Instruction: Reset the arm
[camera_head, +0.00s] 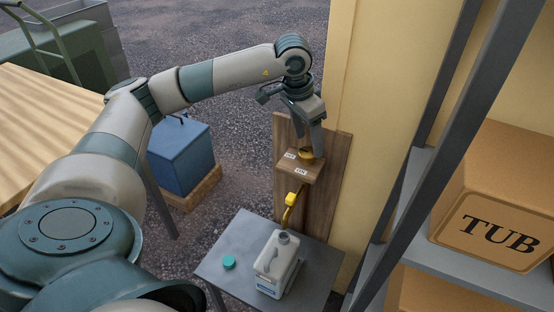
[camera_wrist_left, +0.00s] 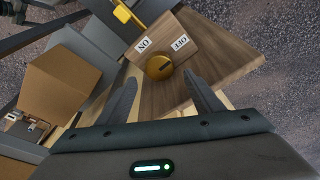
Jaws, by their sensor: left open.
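My left gripper (camera_head: 309,145) points down at the wooden board (camera_head: 284,185) beside the cream post. Its jaws are open, and the left wrist view shows the two fingers apart (camera_wrist_left: 160,80). A round brass knob (camera_wrist_left: 159,66) with a dark slot sits on a wooden block between labels reading ON and OFF. The knob (camera_head: 306,154) lies just beyond the fingertips; I cannot tell whether they touch it. Below is a yellow tap (camera_head: 291,198) with a spout above a whitish jug (camera_head: 276,265). My right gripper is not in view.
The jug stands on a small grey table (camera_head: 228,243) with a teal cap (camera_head: 229,262). A metal shelf on the right holds a box marked TUB (camera_head: 500,190). A blue box (camera_head: 181,155) and a wooden table (camera_head: 40,120) are at left. Open gravel lies behind my arm.

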